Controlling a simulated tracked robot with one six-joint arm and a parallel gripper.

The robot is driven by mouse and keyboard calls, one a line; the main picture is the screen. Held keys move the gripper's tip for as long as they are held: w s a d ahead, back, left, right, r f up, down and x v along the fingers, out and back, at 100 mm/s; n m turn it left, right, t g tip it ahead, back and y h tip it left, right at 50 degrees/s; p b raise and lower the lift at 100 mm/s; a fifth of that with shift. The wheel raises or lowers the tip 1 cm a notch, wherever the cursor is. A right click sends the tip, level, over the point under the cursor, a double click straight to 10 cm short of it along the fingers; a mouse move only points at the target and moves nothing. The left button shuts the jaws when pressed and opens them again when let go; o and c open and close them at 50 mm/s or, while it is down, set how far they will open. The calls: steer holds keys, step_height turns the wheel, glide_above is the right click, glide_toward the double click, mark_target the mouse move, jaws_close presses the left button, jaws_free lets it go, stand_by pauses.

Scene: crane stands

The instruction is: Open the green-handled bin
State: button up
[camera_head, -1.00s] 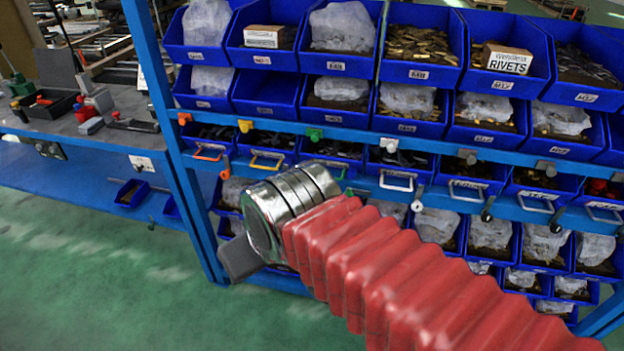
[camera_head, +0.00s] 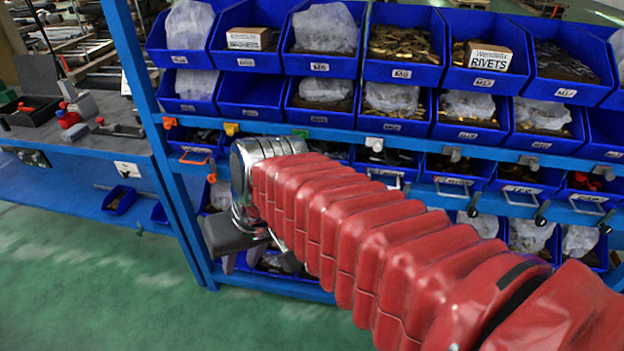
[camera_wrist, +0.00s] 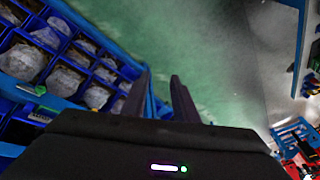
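The green handle (camera_wrist: 38,89) shows at the left of the wrist view, on the front of a blue bin in the rack. In the head view a green tab (camera_head: 300,133) shows on the rail, but my arm hides the handle and bin below it. My gripper (camera_wrist: 162,78) has its two dark fingers apart with only green floor seen between them. It is empty and apart from the handle, which lies to its left in the wrist view. In the head view, my gripper is low at the left end of the rack, angled downward.
The blue rack holds several rows of blue bins. An orange handle (camera_head: 197,159) and a yellow tab (camera_head: 231,129) are left of the green tab; white handles are to the right. A workbench (camera_head: 75,150) with tools stands at the left. The green floor (camera_head: 90,290) in front is clear.

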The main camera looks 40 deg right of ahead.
steer(key=w+d+f+m+t+y, duration=0.1)
steer(key=w+d+f+m+y, duration=0.2)
steer(key=w+d+m, duration=0.45)
steer(key=w+d+f+m+t+y, duration=0.25)
steer(key=w+d+f+y, duration=0.2)
steer(key=d, duration=0.55)
steer(key=d+f+m+t+h, duration=0.2)
steer(key=d+f+m+t, duration=0.1)
steer(key=d, duration=0.8)
steer(key=s+d+f+m+t+h, duration=0.1)
steer(key=d+f+m+t+h, duration=0.1)
steer(key=d, duration=1)
steer(key=f+m+t, duration=0.1)
steer(key=m+t, duration=0.1)
steer(key=m, duration=0.1)
steer(key=shift+s+d, duration=0.3)
steer(key=shift+w+a+f, duration=0.1)
steer(key=shift+f, duration=0.05)
steer(key=x, duration=1.3)
steer(key=shift+w+a, duration=0.1)
steer(key=shift+w, duration=0.2)
